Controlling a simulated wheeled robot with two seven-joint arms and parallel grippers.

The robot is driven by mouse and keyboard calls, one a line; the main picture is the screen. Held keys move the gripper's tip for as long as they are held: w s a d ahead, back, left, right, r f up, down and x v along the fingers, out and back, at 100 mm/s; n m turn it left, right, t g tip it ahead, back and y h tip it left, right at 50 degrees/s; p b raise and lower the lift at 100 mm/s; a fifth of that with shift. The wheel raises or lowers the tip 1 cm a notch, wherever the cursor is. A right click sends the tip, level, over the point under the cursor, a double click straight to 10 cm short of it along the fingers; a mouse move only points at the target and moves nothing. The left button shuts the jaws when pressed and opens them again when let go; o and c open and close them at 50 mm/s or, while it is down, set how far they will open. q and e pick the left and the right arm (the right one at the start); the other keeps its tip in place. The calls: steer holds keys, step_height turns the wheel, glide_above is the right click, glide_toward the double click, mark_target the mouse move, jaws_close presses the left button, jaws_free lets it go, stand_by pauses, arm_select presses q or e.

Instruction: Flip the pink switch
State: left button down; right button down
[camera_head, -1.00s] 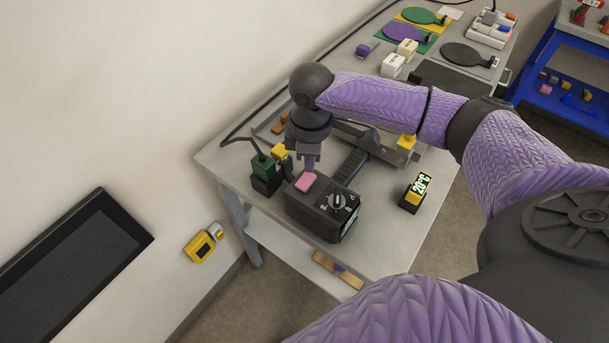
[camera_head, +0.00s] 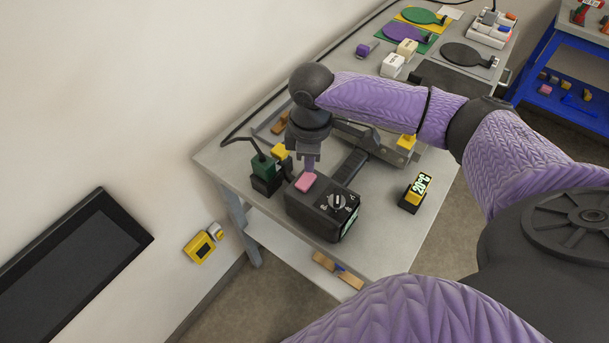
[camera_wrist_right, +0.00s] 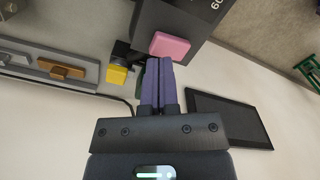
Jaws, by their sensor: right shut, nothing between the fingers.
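The pink switch (camera_head: 306,182) sits on the top of a black box (camera_head: 312,212) with a dial, near the front corner of the grey cart. It also shows in the right wrist view (camera_wrist_right: 170,46), just beyond the fingertips. My right gripper (camera_head: 309,167) is shut and empty, pointing down at the far edge of the switch. In the right wrist view its purple fingers (camera_wrist_right: 158,64) are together, with their tips close to the switch's edge. I cannot tell whether they touch it. My left gripper is not in view.
A green plug block (camera_head: 263,167) stands left of the black box, with a yellow block (camera_head: 279,151) behind it. A 20°C display (camera_head: 417,190) stands to the right. Paddles and white blocks (camera_head: 393,65) lie at the cart's far end. A wall runs along the left.

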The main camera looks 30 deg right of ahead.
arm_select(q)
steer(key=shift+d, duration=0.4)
arm_select(e)
steer(key=shift+f, duration=0.1)
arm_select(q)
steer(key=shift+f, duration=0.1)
arm_select(e)
steer(key=shift+f, duration=0.2)
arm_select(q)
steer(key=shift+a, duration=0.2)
arm_select(e)
steer(key=shift+f, duration=0.1)
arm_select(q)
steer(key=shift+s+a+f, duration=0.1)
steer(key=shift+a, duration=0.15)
arm_select(e)
steer(key=shift+f, duration=0.2)
